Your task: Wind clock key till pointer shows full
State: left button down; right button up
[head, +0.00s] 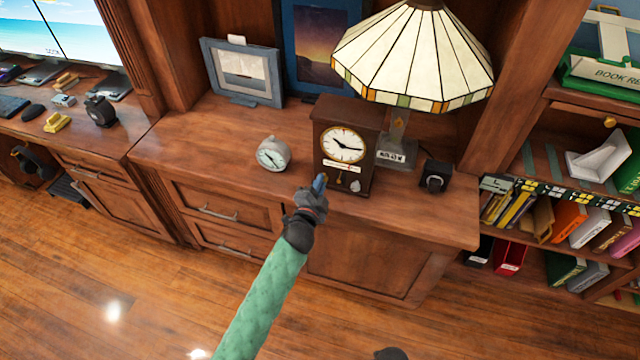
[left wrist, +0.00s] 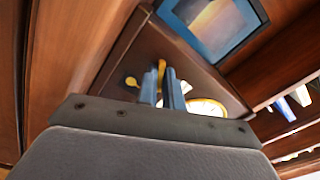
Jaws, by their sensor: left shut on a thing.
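The wooden mantel clock (head: 322,130) stands upright on the cabinet top, its white dial (head: 343,145) facing me. A small pale pointer strip (head: 342,166) sits below the dial; its reading is too small to tell. My left gripper (head: 320,183) is at the clock's lower left front. In the left wrist view its blue fingers (left wrist: 166,92) are shut on a brass key (left wrist: 161,68) at the clock's front. Another brass piece (left wrist: 131,82) shows beside the fingers, and the dial's edge (left wrist: 207,107) is partly hidden behind my gripper.
A dark part, probably my right gripper, shows at the bottom edge.

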pick_arm(q)
jog(key=shift+f, duration=0.1)
pick_arm(e)
jog(key=shift+a, duration=0.75)
jog(key=shift+d, duration=0.1)
